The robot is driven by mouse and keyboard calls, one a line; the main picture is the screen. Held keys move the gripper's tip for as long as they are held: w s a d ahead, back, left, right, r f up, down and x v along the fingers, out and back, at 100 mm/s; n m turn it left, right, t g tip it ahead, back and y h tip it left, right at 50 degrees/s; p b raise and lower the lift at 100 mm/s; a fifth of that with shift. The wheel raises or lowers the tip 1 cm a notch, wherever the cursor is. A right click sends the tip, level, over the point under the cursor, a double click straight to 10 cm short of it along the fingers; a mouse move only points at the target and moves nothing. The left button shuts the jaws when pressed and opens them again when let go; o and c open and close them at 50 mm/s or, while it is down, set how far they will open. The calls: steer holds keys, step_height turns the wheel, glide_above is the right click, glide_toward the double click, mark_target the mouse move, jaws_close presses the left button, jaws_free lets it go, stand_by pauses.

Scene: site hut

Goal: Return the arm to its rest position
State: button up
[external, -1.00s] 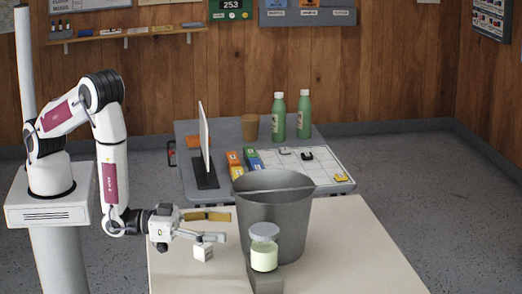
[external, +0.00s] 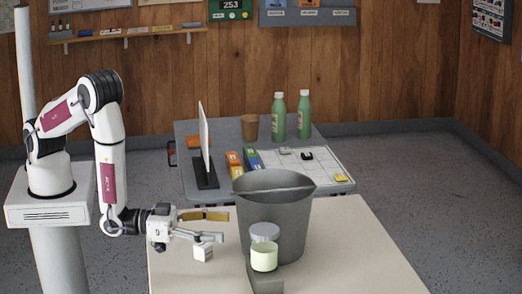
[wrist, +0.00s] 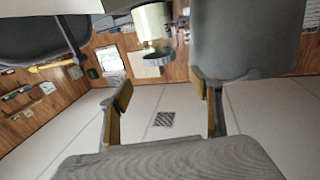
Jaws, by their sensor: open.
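My gripper (external: 226,227) is open and empty, level above the left part of the near cream table (external: 345,240). My arm is folded down from its pedestal at the left, with the forearm hanging nearly upright. In the wrist view my gripper's two fingers (wrist: 162,100) stand apart with nothing between them. In the external view the fingers point right, at the grey bucket (external: 285,225), with a small gap to it.
A jar with a grey lid (external: 264,255) stands on a grey block (external: 265,282) before the bucket. A small white cube (external: 203,252) is just below the gripper. Behind, a grey table (external: 230,130) holds green bottles (external: 279,117), a thin upright panel (external: 204,140) and a whiteboard (external: 320,168).

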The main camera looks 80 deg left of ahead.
steer(key=w+a+r+n+g, duration=0.4)
steer(key=r, duration=0.5)
steer(key=s+a+r+g, duration=0.35)
steer(key=a+r, duration=0.35)
steer(key=a, duration=0.3)
steer(key=s+a+r+g+y, duration=0.2)
steer(key=s+a, duration=0.8)
steer(key=s, duration=0.3)
steer(key=s+a+r+m+g+y, duration=0.1)
steer(key=s+a+r+g+y, duration=0.1)
steer(key=s+a, duration=0.9)
steer(key=shift+s+y, duration=0.3)
steer(key=shift+s, duration=0.6)
